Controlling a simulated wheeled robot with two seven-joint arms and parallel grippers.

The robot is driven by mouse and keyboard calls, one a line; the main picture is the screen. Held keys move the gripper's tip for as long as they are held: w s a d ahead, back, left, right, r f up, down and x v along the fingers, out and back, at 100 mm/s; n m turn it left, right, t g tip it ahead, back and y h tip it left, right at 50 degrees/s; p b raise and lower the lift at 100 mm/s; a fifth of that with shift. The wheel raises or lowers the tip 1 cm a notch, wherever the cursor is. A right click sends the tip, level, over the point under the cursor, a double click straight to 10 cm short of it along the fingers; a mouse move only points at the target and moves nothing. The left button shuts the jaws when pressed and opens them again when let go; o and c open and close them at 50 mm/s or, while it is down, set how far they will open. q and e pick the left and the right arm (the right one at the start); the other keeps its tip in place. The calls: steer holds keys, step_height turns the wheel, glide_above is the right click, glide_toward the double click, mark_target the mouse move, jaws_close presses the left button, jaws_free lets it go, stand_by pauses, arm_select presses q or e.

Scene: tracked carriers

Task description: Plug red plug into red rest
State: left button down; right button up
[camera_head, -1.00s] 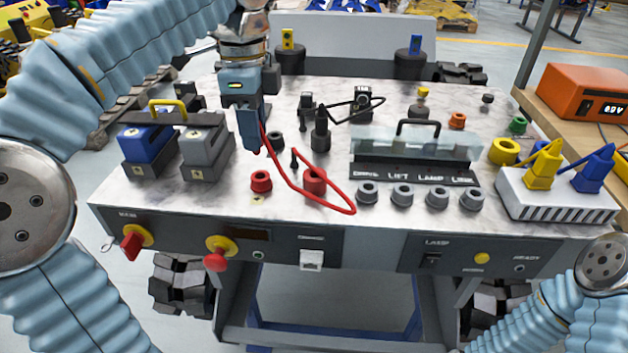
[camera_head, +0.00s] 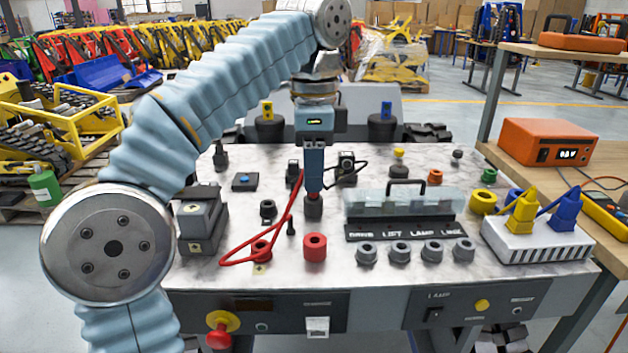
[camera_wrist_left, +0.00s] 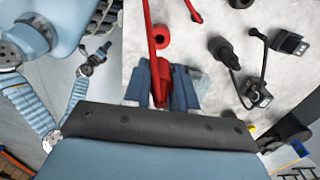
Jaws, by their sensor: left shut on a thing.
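My left gripper (camera_head: 314,180) is shut on the red plug (camera_head: 314,194), which points down above the tabletop. In the wrist view the red plug (camera_wrist_left: 160,82) sits between the fingers. A red cable (camera_head: 277,240) loops from it down to the left. The plug is apart from both. My right gripper is not in view.
A small black peg (camera_head: 291,226) stands left. A clear-covered panel (camera_head: 400,204) and several grey sockets (camera_head: 400,252) are right.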

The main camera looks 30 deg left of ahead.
mark_target(315, 195)
arm_select(q)
steer(key=shift+w+d, duration=0.1)
steer(key=shift+d, duration=0.05)
steer(key=shift+f+b, duration=2.15)
steer(key=shift+f, duration=0.75)
steer(key=shift+p, duration=0.85)
steer(key=shift+f+b, duration=1.65)
steer(key=shift+f, duration=0.65)
steer(key=c, duration=0.8)
jaws_free()
